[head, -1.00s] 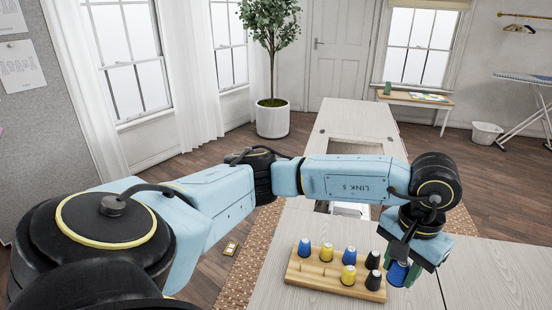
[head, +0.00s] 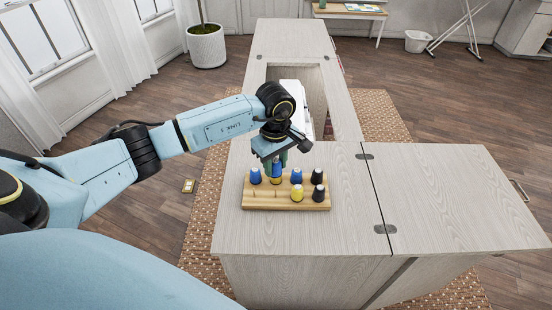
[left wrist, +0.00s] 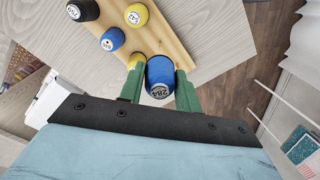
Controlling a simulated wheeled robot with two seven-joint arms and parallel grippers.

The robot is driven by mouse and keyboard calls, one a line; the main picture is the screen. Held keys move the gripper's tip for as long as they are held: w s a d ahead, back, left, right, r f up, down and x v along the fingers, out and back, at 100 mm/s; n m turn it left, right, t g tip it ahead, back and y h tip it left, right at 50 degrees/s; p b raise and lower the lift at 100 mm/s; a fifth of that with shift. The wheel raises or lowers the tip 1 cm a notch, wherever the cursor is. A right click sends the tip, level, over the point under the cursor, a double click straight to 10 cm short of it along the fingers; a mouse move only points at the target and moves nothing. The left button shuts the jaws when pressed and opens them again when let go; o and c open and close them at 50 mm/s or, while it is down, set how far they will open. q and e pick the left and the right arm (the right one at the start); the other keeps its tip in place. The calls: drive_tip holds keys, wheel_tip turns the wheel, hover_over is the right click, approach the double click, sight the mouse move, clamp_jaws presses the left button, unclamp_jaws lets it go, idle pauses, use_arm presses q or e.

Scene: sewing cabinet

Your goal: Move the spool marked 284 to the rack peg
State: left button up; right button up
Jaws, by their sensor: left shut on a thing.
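The blue spool marked 284 (left wrist: 159,78) is between the green fingers of my left gripper (left wrist: 158,92), its label facing the wrist camera. In the head view my left gripper (head: 276,160) is shut on this spool (head: 276,171), over the back row of the wooden rack (head: 288,207). The rack's front row shows bare pegs (head: 255,195) at its left. My right gripper is not in view.
The rack also holds blue spools (head: 255,176) (head: 296,176), black spools (head: 317,177) (head: 318,194) and a yellow one (head: 297,193). The cabinet top (head: 440,195) to the right is clear. A cabinet opening with a white machine (head: 296,92) lies behind the rack.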

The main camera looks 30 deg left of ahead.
sight(276, 176)
use_arm(q)
wheel_tip(276, 176, down, 5)
drive_tip(key=b, duration=0.3)
drive_tip(key=shift+r, duration=0.25)
drive_tip(key=shift+d, duration=0.1)
drive_tip(key=shift+f, duration=0.1)
drive_tip(key=shift+f+b, duration=0.75)
drive_tip(key=shift+b, duration=0.05)
drive_tip(key=shift+f+b, duration=1.2)
drive_tip(key=shift+f, duration=0.2)
